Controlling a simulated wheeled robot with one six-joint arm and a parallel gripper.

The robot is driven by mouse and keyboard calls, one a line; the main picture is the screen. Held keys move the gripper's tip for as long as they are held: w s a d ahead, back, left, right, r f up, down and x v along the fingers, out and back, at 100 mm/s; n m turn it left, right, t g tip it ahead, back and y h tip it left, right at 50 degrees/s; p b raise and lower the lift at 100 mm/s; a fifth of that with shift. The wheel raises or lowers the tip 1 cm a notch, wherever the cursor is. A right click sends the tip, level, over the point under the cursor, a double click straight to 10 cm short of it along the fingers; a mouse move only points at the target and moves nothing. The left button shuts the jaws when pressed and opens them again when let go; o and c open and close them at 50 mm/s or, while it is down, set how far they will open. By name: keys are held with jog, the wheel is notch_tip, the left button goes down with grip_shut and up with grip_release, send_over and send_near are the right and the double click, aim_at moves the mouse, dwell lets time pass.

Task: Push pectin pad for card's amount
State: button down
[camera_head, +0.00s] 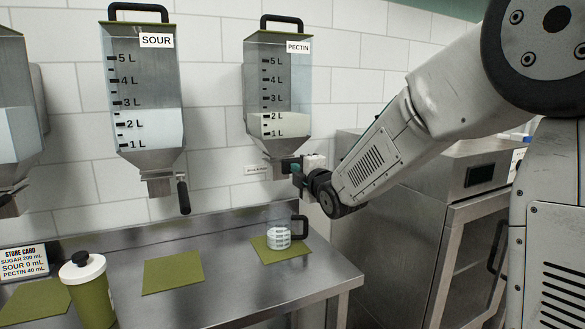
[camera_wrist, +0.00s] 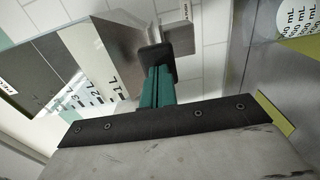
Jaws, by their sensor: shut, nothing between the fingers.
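The clear pectin dispenser (camera_head: 279,95) hangs on the tiled wall, filled to about the 2 L mark. My gripper (camera_head: 296,169) is shut and empty at its metal outlet. In the wrist view the teal fingers (camera_wrist: 157,88) point at a black pad (camera_wrist: 154,58) on the outlet and appear to meet it; firm contact cannot be told. A clear measuring cup (camera_head: 278,236) with a black handle stands below the outlet on a green mat (camera_head: 268,256). Its fill cannot be read. The store card (camera_head: 24,262) reads sugar 200 mL, sour 0 mL, pectin 40 mL.
The sour dispenser (camera_head: 142,90) with a black lever hangs to the left, and another dispenser (camera_head: 14,110) is cut by the left edge. A green bottle with a white lid (camera_head: 85,285) stands at front left. An empty green mat (camera_head: 172,274) lies mid-counter. A steel cabinet (camera_head: 430,220) stands right.

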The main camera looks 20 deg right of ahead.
dwell(0.4)
jog(key=s+d, duration=0.2)
jog(key=s, duration=1)
jog(key=s+d+f+m+g+h, duration=0.4)
jog(key=s+f+m+g, duration=0.55)
jog(key=f+m, duration=0.3)
jog(key=s+a+r+m+g, duration=0.1)
jog(key=s+m+g, duration=0.1)
jog(key=s, duration=0.6)
jog(key=s+a+r+m+g+y, duration=0.1)
jog(key=s+m+g, duration=0.1)
jog(key=s, duration=0.6)
jog(key=s+a+r+m+g, duration=0.1)
jog(key=s+m+g, duration=0.2)
jog(key=s, duration=0.5)
jog(key=shift+a, duration=0.25)
